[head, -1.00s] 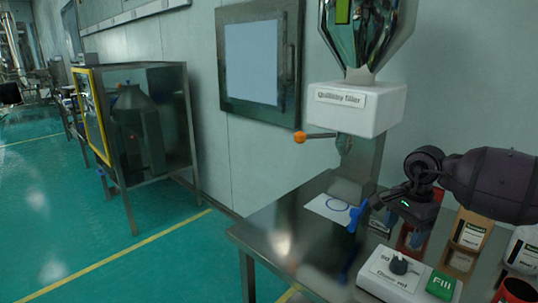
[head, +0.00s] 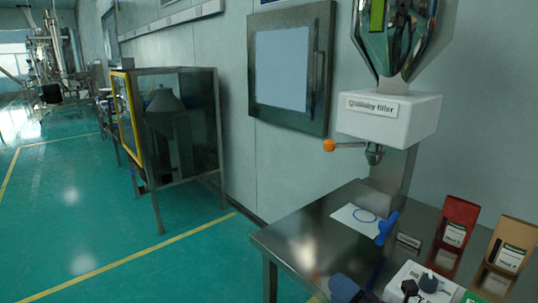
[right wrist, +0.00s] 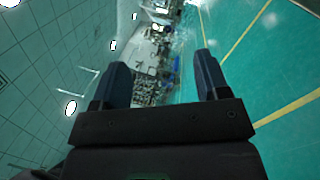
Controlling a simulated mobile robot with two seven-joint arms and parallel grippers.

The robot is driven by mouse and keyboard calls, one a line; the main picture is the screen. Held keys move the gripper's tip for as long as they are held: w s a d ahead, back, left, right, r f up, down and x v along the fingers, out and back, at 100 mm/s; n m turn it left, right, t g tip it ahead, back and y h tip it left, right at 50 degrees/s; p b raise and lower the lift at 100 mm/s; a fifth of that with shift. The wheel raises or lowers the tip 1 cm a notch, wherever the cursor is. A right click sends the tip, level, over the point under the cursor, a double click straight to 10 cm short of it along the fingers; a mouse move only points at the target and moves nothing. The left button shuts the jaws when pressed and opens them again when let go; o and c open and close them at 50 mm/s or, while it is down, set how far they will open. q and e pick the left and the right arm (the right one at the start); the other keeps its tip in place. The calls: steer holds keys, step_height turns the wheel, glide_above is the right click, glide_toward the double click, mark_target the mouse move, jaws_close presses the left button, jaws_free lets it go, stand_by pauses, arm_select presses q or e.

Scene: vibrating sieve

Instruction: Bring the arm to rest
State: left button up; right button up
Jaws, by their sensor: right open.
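My right gripper (right wrist: 161,70) shows in the right wrist view with its two dark blue fingers wide apart and nothing between them. Beyond the fingers are the green floor and distant equipment, so it points out into the room. In the head view a small dark blue part at the bottom edge, in front of the steel table, looks like part of this gripper; the rest of the right arm is outside the picture. My left gripper is in neither view.
The steel table (head: 315,226) carries the quantity filler (head: 388,114), a blue tool (head: 386,228), a white control box (head: 405,277), a red box (head: 456,226) and a tan box (head: 508,252). A glass-sided cabinet (head: 200,130) stands at left. The green floor (head: 90,220) is clear.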

steer(key=s+d+f+m+g+h, duration=0.4)
steer(key=s+d+f+m+h, duration=0.9)
steer(key=m, duration=0.9)
steer(key=s+f+m+g, duration=0.3)
steer(key=s+m+g, duration=0.15)
steer(key=s, duration=0.45)
steer(key=s+f+m+g, duration=0.2)
steer(key=s+m+g, duration=0.25)
steer(key=s, duration=0.45)
steer(key=w+f+n+t+p, duration=0.1)
steer(key=w+f+t, duration=0.5)
steer(key=w+t, duration=0.2)
steer(key=shift+w+d+t+y, duration=0.25)
steer(key=shift+w+t+y, duration=0.05)
steer(key=shift+w, duration=0.35)
